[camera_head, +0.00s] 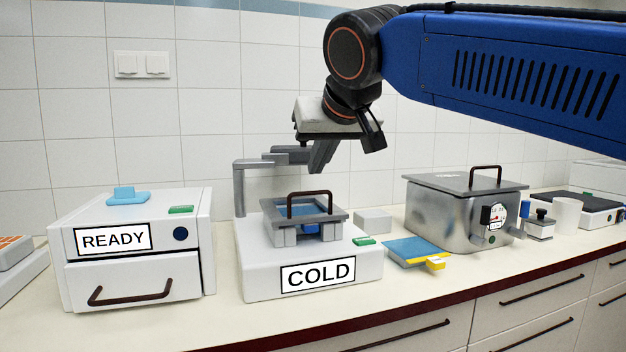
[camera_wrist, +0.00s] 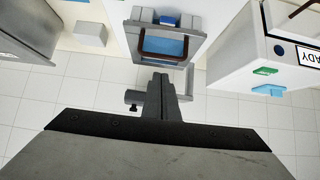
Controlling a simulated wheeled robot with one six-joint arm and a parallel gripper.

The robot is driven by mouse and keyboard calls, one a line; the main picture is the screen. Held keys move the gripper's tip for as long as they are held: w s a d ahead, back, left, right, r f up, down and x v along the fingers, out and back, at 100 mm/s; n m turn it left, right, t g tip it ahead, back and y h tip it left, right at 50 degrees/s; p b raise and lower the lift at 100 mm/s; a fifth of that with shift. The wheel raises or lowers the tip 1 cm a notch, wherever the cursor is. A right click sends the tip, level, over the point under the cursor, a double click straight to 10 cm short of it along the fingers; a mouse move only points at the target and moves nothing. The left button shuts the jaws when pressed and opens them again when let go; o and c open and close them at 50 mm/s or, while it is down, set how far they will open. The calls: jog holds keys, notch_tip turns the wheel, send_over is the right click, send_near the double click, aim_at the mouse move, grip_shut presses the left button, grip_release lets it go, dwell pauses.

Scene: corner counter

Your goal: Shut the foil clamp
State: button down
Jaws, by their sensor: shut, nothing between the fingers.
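The white unit labelled COLD (camera_head: 255,275) stands in the middle of the counter. On it sits a grey frame (camera_head: 272,217) with a dark arched handle (camera_head: 310,193) and a blue surface inside; I take this to be the foil clamp. I cannot tell whether it is fully shut. A grey bracket (camera_head: 239,190) rises behind it on the left. My gripper (camera_head: 318,163) is shut and empty, above and behind the frame. In the wrist view, my gripper's fingers (camera_wrist: 162,82) point toward the frame (camera_wrist: 133,30) and its handle (camera_wrist: 150,52), apparently without touching.
The white READY box (camera_head: 130,275) stands left, with a light blue piece (camera_head: 127,196) on top. A lidded metal tank (camera_head: 450,218) stands right. A blue pad (camera_head: 415,250) and a yellow piece (camera_head: 436,263) lie between. The tiled wall is close behind; the front counter strip is clear.

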jog(key=f+v, duration=0.1)
jog(key=v, duration=0.8)
jog(key=s+d+f+m+g+h, duration=0.1)
jog(key=s+d+f, duration=0.1)
jog(key=d+f, duration=0.7)
jog(key=s+d+f+g+h, duration=0.1)
jog(key=d+f, duration=0.5)
jog(key=f, duration=0.6)
jog(key=s+d+f+g, duration=0.1)
jog(key=s+d+f, duration=0.2)
jog(key=f, duration=0.5)
jog(key=s+d+f+m+g, duration=0.1)
jog(key=s+d+f, duration=0.2)
jog(key=s+f, duration=0.2)
jog(key=s+d+f+m, duration=0.1)
jog(key=s+d+f, duration=0.2)
jog(key=f, duration=0.8)
jog(key=shift+s+g+h, duration=0.4)
jog(key=shift+s, duration=0.05)
